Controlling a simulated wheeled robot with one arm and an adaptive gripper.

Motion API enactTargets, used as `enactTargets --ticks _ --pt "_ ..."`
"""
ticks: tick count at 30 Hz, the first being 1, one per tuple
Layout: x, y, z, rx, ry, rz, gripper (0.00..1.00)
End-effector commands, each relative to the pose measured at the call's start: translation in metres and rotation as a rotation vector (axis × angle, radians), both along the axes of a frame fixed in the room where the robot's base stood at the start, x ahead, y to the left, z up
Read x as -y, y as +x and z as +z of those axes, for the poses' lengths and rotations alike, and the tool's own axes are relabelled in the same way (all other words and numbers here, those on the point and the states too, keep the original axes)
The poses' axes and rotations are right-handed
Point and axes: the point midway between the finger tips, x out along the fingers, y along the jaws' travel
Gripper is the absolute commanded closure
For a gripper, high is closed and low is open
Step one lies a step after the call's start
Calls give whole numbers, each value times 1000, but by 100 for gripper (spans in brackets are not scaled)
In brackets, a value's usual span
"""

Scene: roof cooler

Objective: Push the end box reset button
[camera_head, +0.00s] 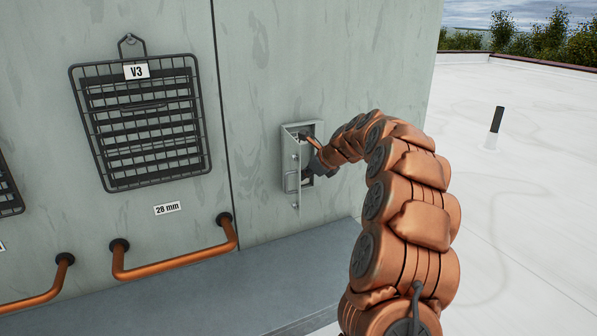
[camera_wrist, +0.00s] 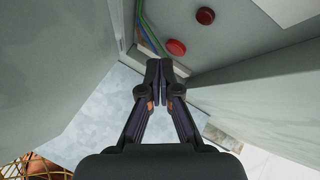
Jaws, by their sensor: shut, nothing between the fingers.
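The grey end box (camera_head: 290,158) is on the wall, with its front open. My gripper (camera_head: 308,142) reaches into it from the right, and my wrist hides part of the inside. In the wrist view two round red buttons (camera_wrist: 175,47) (camera_wrist: 205,15) show on the box's inner panel. I cannot tell which one is the reset button. My gripper (camera_wrist: 159,68) is shut and empty, its tips just below and left of the nearer button in the picture. I cannot tell whether they touch anything.
Green and blue wires (camera_wrist: 150,36) run inside the box beside the buttons. A wire rack (camera_head: 150,125) marked V3 and a copper pipe (camera_head: 180,262) are on the wall to the left. A grey ledge (camera_head: 240,300) runs below. The white roof (camera_head: 520,200) is open to the right.

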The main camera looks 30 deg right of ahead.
Motion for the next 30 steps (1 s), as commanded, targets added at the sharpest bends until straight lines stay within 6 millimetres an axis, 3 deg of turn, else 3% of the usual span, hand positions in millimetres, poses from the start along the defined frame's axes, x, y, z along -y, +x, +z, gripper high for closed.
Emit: enactTargets --ticks 8,30 --pt "0 -4 0 0 0 -1 100" --pt "-5 -59 0 1 -1 0 100"
